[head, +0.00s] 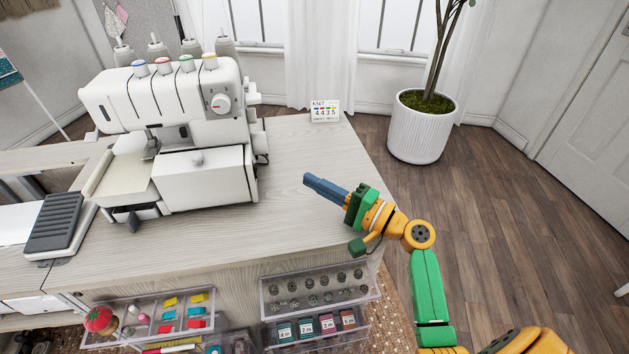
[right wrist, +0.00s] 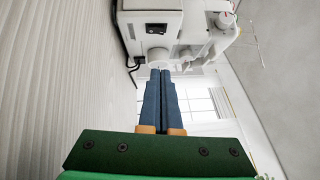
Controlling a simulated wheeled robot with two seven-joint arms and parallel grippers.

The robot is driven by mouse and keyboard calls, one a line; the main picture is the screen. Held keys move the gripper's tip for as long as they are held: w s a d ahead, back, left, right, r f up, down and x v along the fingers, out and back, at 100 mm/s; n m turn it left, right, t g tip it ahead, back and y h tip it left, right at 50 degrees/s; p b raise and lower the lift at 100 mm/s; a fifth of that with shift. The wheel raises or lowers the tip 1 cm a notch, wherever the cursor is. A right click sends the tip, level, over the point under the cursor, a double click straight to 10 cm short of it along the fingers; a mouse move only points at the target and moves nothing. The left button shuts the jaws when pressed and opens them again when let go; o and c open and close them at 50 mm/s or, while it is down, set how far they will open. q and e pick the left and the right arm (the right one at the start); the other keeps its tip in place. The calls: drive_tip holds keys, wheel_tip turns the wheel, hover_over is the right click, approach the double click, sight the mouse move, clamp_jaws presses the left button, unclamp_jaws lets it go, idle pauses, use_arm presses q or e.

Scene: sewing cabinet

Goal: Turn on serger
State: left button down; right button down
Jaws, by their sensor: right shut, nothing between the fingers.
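The white serger (head: 205,130) stands on the wooden cabinet top in the left half of the head view. It carries several coloured tension dials on top and a round dial on its front. In the right wrist view the serger (right wrist: 165,20) shows its side, with a black rocker switch (right wrist: 156,29) and a white handwheel (right wrist: 158,57). I cannot tell the switch's position. My right gripper (head: 308,182) is shut and empty, to the right of the serger and apart from it. Its blue fingers (right wrist: 166,75) point toward the serger's side in the wrist view. My left gripper is not in view.
A small card (head: 325,111) stands at the cabinet top's back right. A grey foot pedal (head: 55,223) lies left of the serger. Clear boxes of bobbins (head: 318,288) and notions hang at the front. A potted plant (head: 421,130) stands behind right. The cabinet top (head: 290,225) right of the serger is clear.

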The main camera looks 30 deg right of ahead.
drive_tip(key=x, duration=0.6)
drive_tip(key=shift+r, duration=0.15)
drive_tip(key=a+p, duration=0.1)
drive_tip(key=w+a, duration=0.1)
drive_tip(key=a, duration=0.1)
drive_tip(key=shift+a+r+p, duration=0.15)
drive_tip(key=shift+p, duration=0.25)
drive_tip(key=shift+a, duration=0.25)
drive_tip(key=shift+w+a+r+p, duration=0.1)
drive_tip(key=shift+a+r+p, duration=0.1)
drive_tip(key=shift+r+p, duration=0.4)
drive_tip(key=shift+f+n+g, duration=0.3)
drive_tip(key=shift+f, duration=0.2)
